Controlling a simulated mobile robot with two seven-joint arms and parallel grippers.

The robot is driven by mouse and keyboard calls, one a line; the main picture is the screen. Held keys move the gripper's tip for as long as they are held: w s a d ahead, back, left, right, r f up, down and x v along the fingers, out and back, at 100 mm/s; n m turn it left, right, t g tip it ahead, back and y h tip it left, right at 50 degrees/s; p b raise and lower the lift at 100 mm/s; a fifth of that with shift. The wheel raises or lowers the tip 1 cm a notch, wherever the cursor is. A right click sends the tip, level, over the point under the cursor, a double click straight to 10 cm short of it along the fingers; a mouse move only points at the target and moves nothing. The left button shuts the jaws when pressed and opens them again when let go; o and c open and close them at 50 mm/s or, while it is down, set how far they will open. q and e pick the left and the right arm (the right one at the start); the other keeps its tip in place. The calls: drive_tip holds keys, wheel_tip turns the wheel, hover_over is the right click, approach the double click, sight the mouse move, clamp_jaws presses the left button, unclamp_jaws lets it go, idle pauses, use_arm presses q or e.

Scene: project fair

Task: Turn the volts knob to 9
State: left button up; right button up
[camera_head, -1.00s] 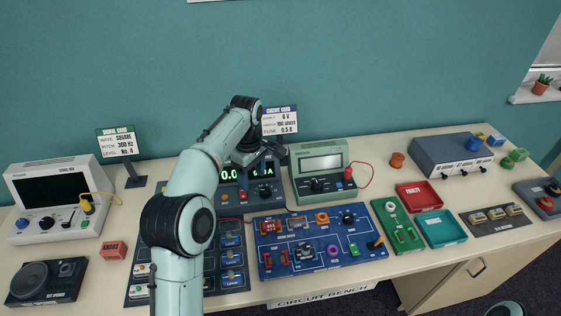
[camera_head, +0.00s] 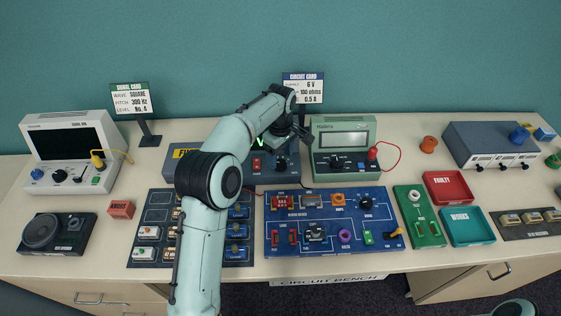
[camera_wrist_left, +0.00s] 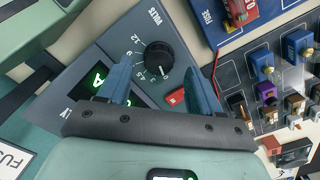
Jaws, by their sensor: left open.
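The power supply (camera_head: 262,177) stands at the back of the bench, partly hidden by my left arm. Its black volts knob (camera_wrist_left: 160,57) shows clearly in the left wrist view, with printed numbers around one side. A pale mark is on its lower edge near the low numbers; I cannot read the exact setting. My left gripper (camera_head: 284,140) is above the supply. In the left wrist view its open blue fingers (camera_wrist_left: 160,84) stand apart on either side of the knob's line, with nothing between them; contact cannot be told. My right gripper is out of view.
A green meter (camera_head: 343,148) stands close on the supply's right. The blue circuit board (camera_head: 290,217) lies in front, and a dark panel of parts (camera_head: 150,215) lies front left. The circuit card (camera_head: 303,88) stands behind the supply.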

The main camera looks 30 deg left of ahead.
sight(280, 164)
use_arm(q)
drive_tip(key=shift+f, duration=1.2)
drive_tip(key=c, duration=1.1)
drive_tip(key=shift+o, duration=0.2)
